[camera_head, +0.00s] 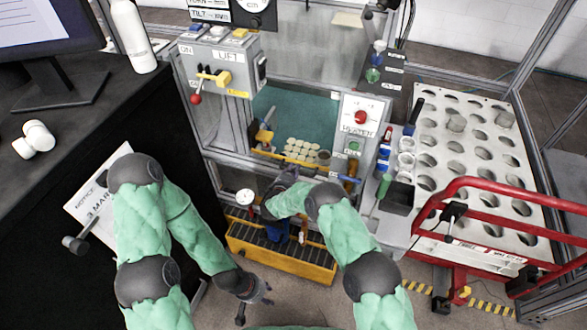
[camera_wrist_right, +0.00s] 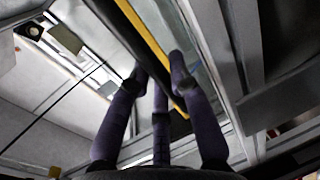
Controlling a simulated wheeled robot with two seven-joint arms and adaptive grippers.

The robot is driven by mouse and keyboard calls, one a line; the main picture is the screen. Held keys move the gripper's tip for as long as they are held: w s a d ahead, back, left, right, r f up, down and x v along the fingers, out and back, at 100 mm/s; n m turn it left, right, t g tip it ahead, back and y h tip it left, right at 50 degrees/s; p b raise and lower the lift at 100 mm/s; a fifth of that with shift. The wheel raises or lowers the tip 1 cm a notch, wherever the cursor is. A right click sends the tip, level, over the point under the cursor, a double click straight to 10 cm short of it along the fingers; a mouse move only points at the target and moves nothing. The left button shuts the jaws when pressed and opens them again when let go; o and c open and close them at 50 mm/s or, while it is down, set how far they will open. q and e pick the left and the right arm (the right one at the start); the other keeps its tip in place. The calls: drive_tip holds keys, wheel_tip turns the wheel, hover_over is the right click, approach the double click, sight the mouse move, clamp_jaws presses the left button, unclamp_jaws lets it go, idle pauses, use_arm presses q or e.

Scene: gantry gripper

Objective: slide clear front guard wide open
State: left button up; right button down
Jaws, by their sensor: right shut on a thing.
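The clear front guard with a yellow edge bar (camera_head: 325,174) is on the front of the machine in the head view, below the teal work area. Its yellow edge also shows up close in the right wrist view (camera_wrist_right: 148,40). My right gripper (camera_head: 287,175) is at this bar, its dark fingers (camera_wrist_right: 160,70) on both sides of the yellow edge and shut on it. The right hand partly hides the bar in the head view. My left gripper (camera_head: 257,298) hangs low at the front, away from the guard, with spread fingers and nothing visible between them.
A lift lever box (camera_head: 218,65) is at upper left of the machine, and a red-button panel (camera_head: 360,118) at its right. A yellow bin (camera_head: 285,258) sits below. A red rail (camera_head: 490,190) and a holed rack (camera_head: 470,130) stand at right, a black desk (camera_head: 60,120) at left.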

drive_tip(key=c, duration=1.1)
unclamp_jaws()
drive_tip(key=shift+s, duration=0.1)
drive_tip(key=v, duration=1.2)
